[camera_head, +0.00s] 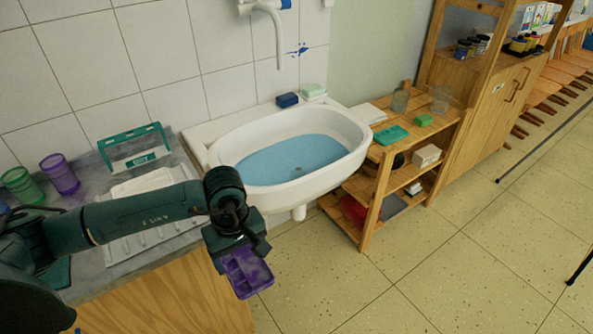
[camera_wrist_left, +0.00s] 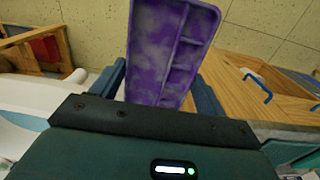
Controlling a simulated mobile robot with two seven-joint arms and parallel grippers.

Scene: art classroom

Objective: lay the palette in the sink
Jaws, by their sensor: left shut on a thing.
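The purple palette (camera_head: 246,271) has several compartments and pale smudges. My left gripper (camera_head: 240,252) is shut on it and holds it in the air, in front of the sink and lower than the rim. In the left wrist view the palette (camera_wrist_left: 170,50) stands out between the two fingers (camera_wrist_left: 160,85). The white sink (camera_head: 352,150) is an oval basin with a blue bottom (camera_head: 300,160), behind and to the right of the gripper. My right gripper is in neither view.
A tap (camera_head: 275,30) hangs over the sink. A blue sponge (camera_head: 287,100) and a pale green soap (camera_head: 313,91) lie on its back rim. A wooden shelf (camera_head: 375,190) stands right of it. A counter with a white drying rack (camera_head: 150,235) and cups (camera_head: 60,174) is on the left.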

